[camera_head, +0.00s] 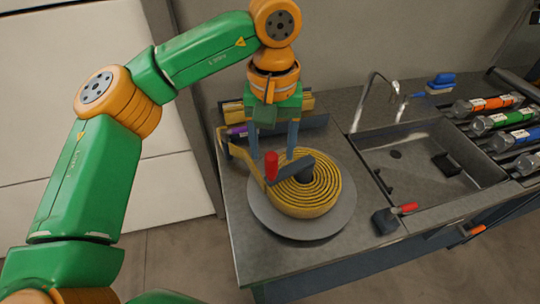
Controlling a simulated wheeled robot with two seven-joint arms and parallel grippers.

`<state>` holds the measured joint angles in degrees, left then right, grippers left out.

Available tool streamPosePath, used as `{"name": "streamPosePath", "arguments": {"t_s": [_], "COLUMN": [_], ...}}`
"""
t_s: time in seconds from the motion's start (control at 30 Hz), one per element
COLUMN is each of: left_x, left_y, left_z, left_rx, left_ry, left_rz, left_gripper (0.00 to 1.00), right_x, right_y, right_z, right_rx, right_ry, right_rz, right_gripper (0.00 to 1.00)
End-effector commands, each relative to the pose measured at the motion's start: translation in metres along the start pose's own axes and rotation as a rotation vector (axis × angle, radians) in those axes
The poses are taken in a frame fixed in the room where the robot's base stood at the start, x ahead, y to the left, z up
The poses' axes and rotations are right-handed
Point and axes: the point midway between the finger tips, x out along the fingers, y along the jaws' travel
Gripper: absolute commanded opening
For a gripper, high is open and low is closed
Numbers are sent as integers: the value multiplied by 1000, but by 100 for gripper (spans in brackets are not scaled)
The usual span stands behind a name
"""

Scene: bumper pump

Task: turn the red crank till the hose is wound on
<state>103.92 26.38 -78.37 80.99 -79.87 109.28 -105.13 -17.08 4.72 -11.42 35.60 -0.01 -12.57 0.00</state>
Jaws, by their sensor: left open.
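The red crank handle (271,166) stands upright at the outer end of a dark crank arm (292,169), which lies over the hose reel. The yellow hose (318,197) lies in a coil of several turns on a round grey plate (298,228) on the counter. A strip of hose runs from the coil's left side back along the counter. My left gripper (272,155) points down from above, behind the crank handle, with its two fingers apart, one on each side of the handle in the picture. I cannot tell whether they touch it. My right gripper is not in view.
A sink (420,165) with a tap (380,92) lies to the right. A red-handled tool (391,216) is at the counter's front. A blue brush (440,84) and several coloured cylinders (490,104) are at the far right. Yellow items (235,110) stand behind the gripper.

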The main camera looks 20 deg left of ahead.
Motion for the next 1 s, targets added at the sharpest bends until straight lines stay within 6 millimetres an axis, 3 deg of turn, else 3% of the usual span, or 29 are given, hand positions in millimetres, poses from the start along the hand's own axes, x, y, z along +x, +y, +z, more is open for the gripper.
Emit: {"name": "streamPosePath", "arguments": {"t_s": [0.2, 0.47, 0.57, 0.7, 0.73, 1.0], "left_x": [33, 39, 39, 39, 39, 39], "left_y": [0, 0, 0, 0, 0, 0], "left_z": [0, 0, 0, 0, 0, 0], "left_rx": [-2, -2, -3, -3, -3, -3], "left_ry": [-1, 0, 0, 0, 0, 0], "left_rz": [-1, 0, 0, 0, 0, 0], "left_gripper": [63, 63, 41, 4, 0, 0], "right_x": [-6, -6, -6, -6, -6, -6], "right_y": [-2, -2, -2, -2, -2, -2], "right_z": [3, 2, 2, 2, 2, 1], "right_rx": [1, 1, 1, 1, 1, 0], "right_ry": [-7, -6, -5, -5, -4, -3], "right_rz": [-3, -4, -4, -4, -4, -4], "right_gripper": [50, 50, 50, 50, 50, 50]}}
